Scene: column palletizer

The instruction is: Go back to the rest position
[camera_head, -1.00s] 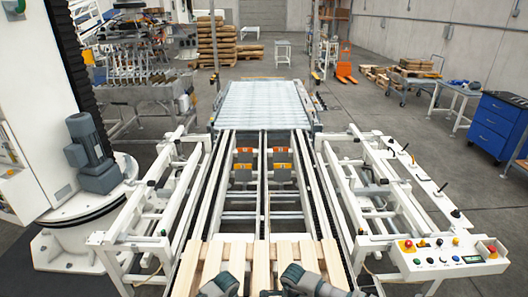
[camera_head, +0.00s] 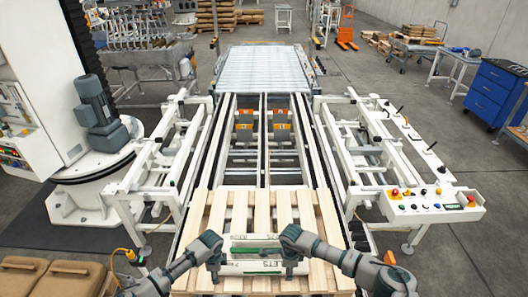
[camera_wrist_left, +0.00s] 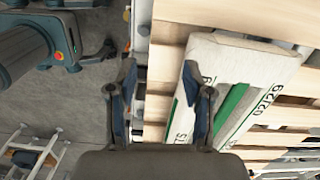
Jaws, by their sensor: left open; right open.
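A white sack with green stripes and dark print (camera_head: 255,242) lies flat on a slatted wooden pallet (camera_head: 216,213), between my two grippers. In the left wrist view the sack (camera_wrist_left: 228,88) is at the right, on the slats. My left gripper (camera_head: 215,276) is at the left end of the sack. Its two fingers (camera_wrist_left: 160,108) are spread, and the right one overlaps the sack's edge in that view; I cannot tell whether it touches. My right gripper (camera_head: 290,270) is at the sack's right end, open, its fingertips hard to make out.
The pallet sits at the near end of a white roller conveyor (camera_head: 264,70). A control panel with buttons (camera_head: 430,203) is at the right. A palletizer column with a grey motor (camera_head: 97,103) stands at the left. Brown sacks (camera_head: 45,278) lie at the lower left.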

